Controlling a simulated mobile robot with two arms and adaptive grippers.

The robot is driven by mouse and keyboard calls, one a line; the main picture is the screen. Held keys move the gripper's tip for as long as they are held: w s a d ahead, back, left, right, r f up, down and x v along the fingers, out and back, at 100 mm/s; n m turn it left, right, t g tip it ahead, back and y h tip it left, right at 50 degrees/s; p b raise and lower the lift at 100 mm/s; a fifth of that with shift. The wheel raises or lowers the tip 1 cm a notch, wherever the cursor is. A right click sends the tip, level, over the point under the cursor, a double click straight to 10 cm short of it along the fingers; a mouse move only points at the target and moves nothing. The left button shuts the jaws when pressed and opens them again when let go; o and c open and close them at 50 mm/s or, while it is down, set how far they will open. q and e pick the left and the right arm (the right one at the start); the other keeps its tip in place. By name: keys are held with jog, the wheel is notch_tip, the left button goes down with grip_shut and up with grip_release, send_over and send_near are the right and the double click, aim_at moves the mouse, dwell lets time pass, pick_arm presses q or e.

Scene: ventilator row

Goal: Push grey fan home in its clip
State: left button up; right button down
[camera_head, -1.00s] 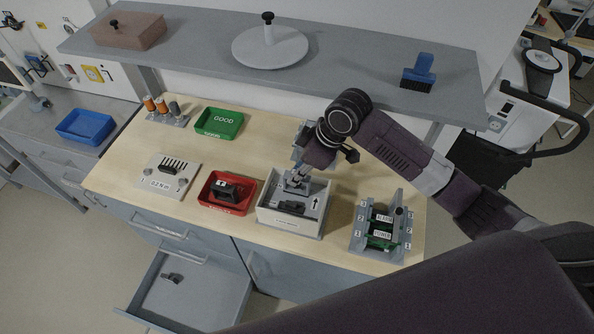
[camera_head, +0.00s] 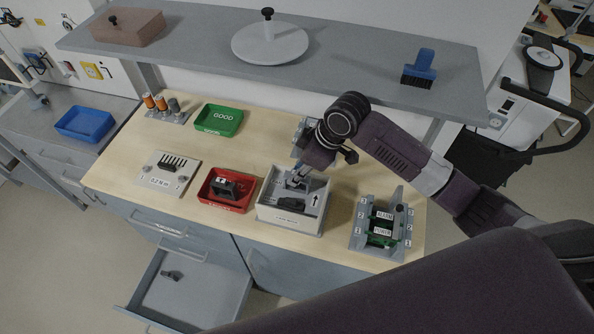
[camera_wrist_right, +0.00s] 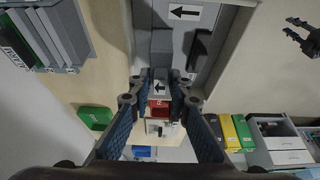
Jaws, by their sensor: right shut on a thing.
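The open pale housing (camera_head: 272,215) stands on the workbench, with an arrow label (camera_head: 314,199) and a dark part (camera_head: 291,203) inside. My right gripper (camera_head: 296,180) points down into its back part, shut on a small grey piece that looks like the grey fan (camera_wrist_right: 159,84). The fingers hide much of the fan and the clip, so I cannot tell how deep the fan sits. My left gripper is not in view.
A red tray (camera_head: 205,198) with a dark part stands left of the housing, and a grey rack (camera_head: 359,236) with green boards stands right. A green tray (camera_head: 207,126) is behind. A shelf (camera_head: 340,72) overhangs the back. A drawer (camera_head: 205,294) is open below.

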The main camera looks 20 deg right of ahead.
aim_at(304, 190)
jog(key=shift+f, duration=0.2)
dwell(0.4)
jog(key=shift+f, duration=0.5)
jog(key=shift+f, duration=0.3)
jog(key=shift+f+b, duration=0.35)
jog(key=shift+f, duration=0.05)
jog(key=shift+f, duration=0.5)
dwell(0.8)
jog(key=shift+s+f, duration=0.2)
jog(key=shift+f, duration=0.05)
dwell(0.3)
jog(key=c, duration=1.7)
grip_release()
jog(key=shift+f, duration=0.1)
